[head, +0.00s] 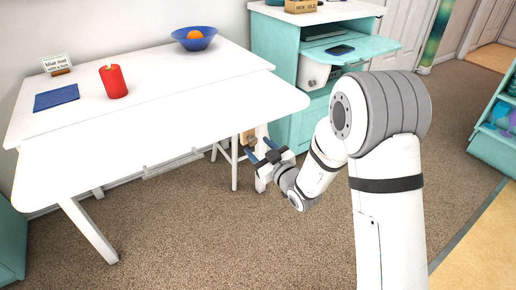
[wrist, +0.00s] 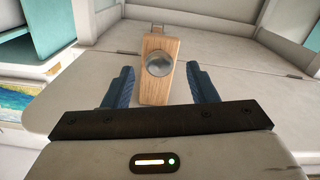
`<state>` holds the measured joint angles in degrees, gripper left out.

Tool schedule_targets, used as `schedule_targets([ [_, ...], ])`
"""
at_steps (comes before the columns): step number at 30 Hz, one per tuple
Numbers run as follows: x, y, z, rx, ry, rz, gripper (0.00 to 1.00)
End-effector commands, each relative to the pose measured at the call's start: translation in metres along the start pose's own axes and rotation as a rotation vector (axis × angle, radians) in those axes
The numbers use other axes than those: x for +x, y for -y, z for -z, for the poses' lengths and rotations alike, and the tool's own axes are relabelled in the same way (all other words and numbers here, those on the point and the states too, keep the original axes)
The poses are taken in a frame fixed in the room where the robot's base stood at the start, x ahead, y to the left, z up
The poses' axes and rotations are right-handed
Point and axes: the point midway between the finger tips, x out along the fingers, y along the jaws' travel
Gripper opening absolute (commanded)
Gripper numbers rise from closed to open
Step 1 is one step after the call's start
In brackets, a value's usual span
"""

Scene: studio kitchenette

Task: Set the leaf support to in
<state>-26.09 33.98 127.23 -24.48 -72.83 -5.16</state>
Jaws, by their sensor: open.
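The white table has a raised front leaf (head: 190,112), level with the top behind it. A wooden piece with a round metal knob (wrist: 158,64), which looks like the leaf support, shows between my fingers in the wrist view, against white surfaces. In the head view a small part of the wood (head: 247,136) shows just below the leaf's right edge. My gripper (head: 261,150) is open beside that edge, its blue fingers pointing at the wood. In the wrist view the fingers (wrist: 160,72) stand either side of it, with gaps; contact is not visible.
On the table are a red candle (head: 113,82), a blue mat (head: 56,97), a small sign (head: 56,65) and a blue bowl (head: 194,39) with an orange fruit. A teal cabinet (head: 283,45) stands behind. White legs (head: 92,232) stand below the table. Carpet in front is clear.

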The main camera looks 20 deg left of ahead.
Motion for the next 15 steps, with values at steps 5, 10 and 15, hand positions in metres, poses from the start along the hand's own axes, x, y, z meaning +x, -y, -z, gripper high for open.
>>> schedule_targets([
  [5,0.016,0.0,-0.001,-0.001,0.0,0.0,0.52],
  [10,0.019,0.0,0.0,-0.001,0.0,0.0,0.52],
  [15,0.019,0.0,0.0,0.0,0.0,0.0,0.49],
])
